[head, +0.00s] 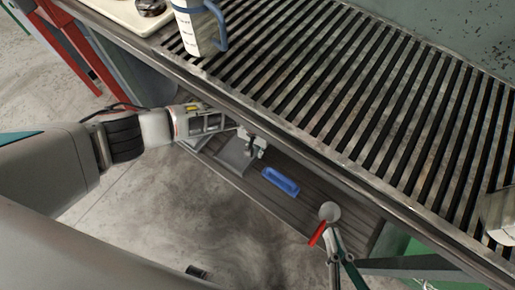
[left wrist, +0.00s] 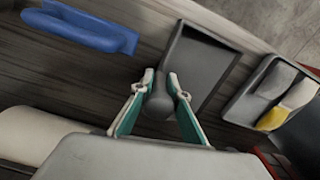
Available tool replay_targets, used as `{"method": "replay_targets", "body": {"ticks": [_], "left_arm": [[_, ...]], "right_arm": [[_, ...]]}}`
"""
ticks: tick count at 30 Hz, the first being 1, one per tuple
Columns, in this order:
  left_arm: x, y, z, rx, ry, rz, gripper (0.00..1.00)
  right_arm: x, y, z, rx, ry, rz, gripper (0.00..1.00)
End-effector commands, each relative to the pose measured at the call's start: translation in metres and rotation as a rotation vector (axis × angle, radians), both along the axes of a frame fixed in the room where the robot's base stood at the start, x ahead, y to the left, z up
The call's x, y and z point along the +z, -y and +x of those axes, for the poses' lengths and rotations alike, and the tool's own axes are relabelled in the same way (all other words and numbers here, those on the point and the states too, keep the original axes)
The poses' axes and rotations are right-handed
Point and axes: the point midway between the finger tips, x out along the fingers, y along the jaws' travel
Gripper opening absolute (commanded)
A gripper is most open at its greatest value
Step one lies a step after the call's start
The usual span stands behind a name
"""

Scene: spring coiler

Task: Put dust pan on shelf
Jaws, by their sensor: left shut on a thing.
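The dust pan (head: 234,156) is a dark grey flat pan over the dark slatted lower shelf (head: 335,215), below the workbench top. It also shows in the left wrist view (left wrist: 200,62), with its short handle towards me. My left gripper (head: 254,143) reaches in from the left, under the bench edge. Its fingers (left wrist: 160,82) are shut on the handle, one on each side. I cannot tell whether the pan rests on the shelf or hangs just above it.
A blue handled object (head: 281,181) lies beside the pan. A grey tray (left wrist: 232,112) with white and yellow items is on its other side. The slatted bench top (head: 330,90) overhangs my left gripper and carries a mug (head: 200,28).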

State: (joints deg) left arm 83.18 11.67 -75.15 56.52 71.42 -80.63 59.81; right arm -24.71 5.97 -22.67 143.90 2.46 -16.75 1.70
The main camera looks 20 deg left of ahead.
Motion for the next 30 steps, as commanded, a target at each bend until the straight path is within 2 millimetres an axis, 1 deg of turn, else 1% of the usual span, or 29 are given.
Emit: {"method": "replay_targets", "body": {"ticks": [1,6,12,13,15,26,29,30], "left_arm": [[-0.012,0.000,-0.004,0.000,-0.009,0.000,0.00],[-0.007,0.000,0.001,0.001,0.001,0.000,0.00],[-0.009,0.000,0.001,0.001,0.001,0.000,0.00],[-0.010,-0.001,0.000,0.000,0.000,0.001,0.18],[-0.010,-0.001,0.000,0.000,0.001,0.001,0.32],[-0.008,-0.001,0.000,0.000,0.001,0.000,0.32],[0.004,0.000,0.003,0.001,0.006,0.000,0.32],[0.011,0.000,0.004,0.001,0.008,0.001,0.32]], "right_arm": [[-0.007,-0.003,-0.004,-0.008,-0.022,0.026,0.00],[-0.003,-0.005,-0.003,-0.011,-0.014,0.040,0.00],[-0.004,-0.005,-0.003,-0.011,-0.015,0.040,0.00],[-0.003,-0.005,-0.003,-0.012,-0.015,0.041,0.00],[-0.003,-0.005,-0.003,-0.011,-0.015,0.040,0.00],[-0.003,-0.005,-0.003,-0.011,-0.014,0.040,0.00],[0.004,-0.004,0.001,-0.004,0.004,0.021,0.00],[0.008,-0.002,0.003,0.001,0.015,0.000,0.00]]}}
